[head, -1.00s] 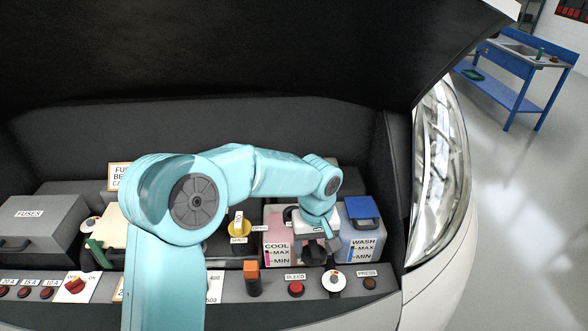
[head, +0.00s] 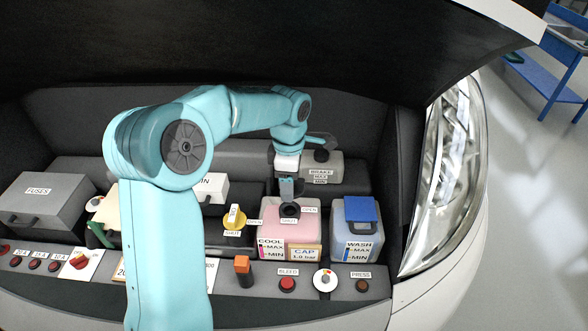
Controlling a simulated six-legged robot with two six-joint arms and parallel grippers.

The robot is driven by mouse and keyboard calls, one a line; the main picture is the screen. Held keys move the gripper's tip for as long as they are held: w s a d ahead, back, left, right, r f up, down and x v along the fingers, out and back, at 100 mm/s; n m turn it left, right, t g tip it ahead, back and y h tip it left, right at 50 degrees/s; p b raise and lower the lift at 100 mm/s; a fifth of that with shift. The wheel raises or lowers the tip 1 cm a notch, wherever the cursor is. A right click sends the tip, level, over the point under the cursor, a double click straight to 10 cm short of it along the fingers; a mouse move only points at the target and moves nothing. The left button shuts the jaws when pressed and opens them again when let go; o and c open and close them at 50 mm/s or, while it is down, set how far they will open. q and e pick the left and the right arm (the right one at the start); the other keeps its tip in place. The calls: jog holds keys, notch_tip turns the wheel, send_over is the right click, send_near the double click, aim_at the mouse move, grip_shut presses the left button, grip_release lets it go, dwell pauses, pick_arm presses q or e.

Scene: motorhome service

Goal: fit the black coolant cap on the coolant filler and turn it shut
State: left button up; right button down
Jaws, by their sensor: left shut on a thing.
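The coolant tank (head: 275,232) is a pinkish box marked COOL, MAX and MIN, with a CAP 1.0 bar label on its front. My left gripper (head: 288,196) points down over the top of this tank. It is shut on the black coolant cap (head: 290,210), which shows just below the fingers. The cap is at the filler spot, between small SHUT and OPEN labels. The filler itself is hidden, and I cannot tell whether the cap touches it or is seated. My right gripper is not in view.
The washer tank (head: 355,238) with a blue lid (head: 361,210) stands close on the right. The brake reservoir (head: 322,172) is behind. A yellow valve handle (head: 236,218) is to the left. The front panel (head: 262,297) carries buttons and an orange switch (head: 242,265).

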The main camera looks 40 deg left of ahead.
pick_arm(q)
jog(key=shift+a+r+n, duration=0.25)
jog(key=shift+a+n, duration=0.25)
jog(key=shift+d+r, duration=0.1)
jog(key=shift+w, duration=0.1)
jog(key=shift+s+f, duration=0.2)
jog(key=shift+f, duration=0.4)
notch_tip(320, 180, down, 4)
jog(key=shift+w+b, duration=0.15)
jog(key=shift+b, duration=0.7)
jog(key=shift+f, duration=0.35)
